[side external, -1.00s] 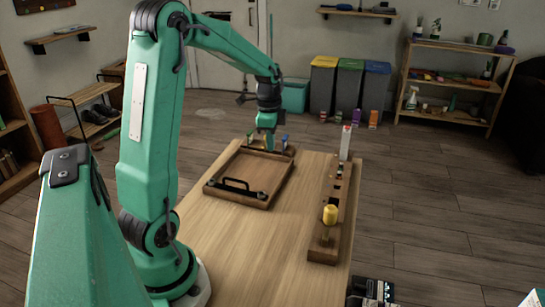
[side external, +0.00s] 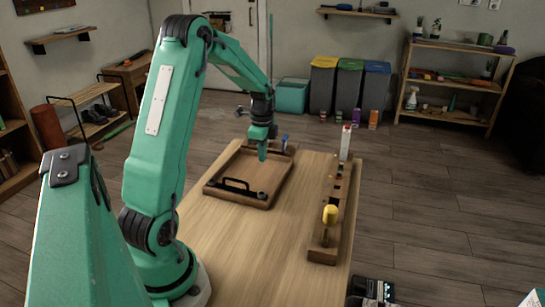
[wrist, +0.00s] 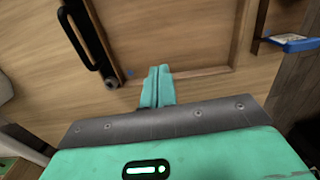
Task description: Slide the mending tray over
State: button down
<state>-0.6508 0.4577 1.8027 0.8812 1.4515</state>
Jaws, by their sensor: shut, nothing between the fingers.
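The mending tray, a shallow square wooden tray (side external: 222,190) with a black handle on its near side, lies flat on the wooden table. My gripper (side external: 262,156) is shut and empty, pointing down over the far part of the tray. Its fingertips appear low, but I cannot tell whether they touch the tray. In the wrist view the shut fingers (wrist: 159,74) show beside the tray's rim (wrist: 190,74), with the black handle (wrist: 92,42) to their upper left.
A long wooden rack (side external: 322,250) with a yellow-handled tool (side external: 330,215) runs along the right. Bare tabletop (side external: 235,243) lies nearer than the tray. Bins (side external: 350,85) stand on the floor beyond.

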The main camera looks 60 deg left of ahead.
aim_at(316, 193)
notch_tip(316, 193, down, 8)
jog(key=shift+r, duration=0.1)
jog(key=shift+w+d, duration=1)
jog(key=shift+d, duration=0.1)
jog(key=shift+w+d, duration=0.35)
jog(key=shift+w, duration=0.05)
jog(key=w+d, duration=0.4)
jog(key=d, duration=0.1)
jog(key=w+d, duration=0.4)
jog(key=w, duration=0.1)
jog(key=shift+w+d, duration=0.2)
jog(key=shift+d, duration=0.15)
jog(key=shift+r, duration=0.15)
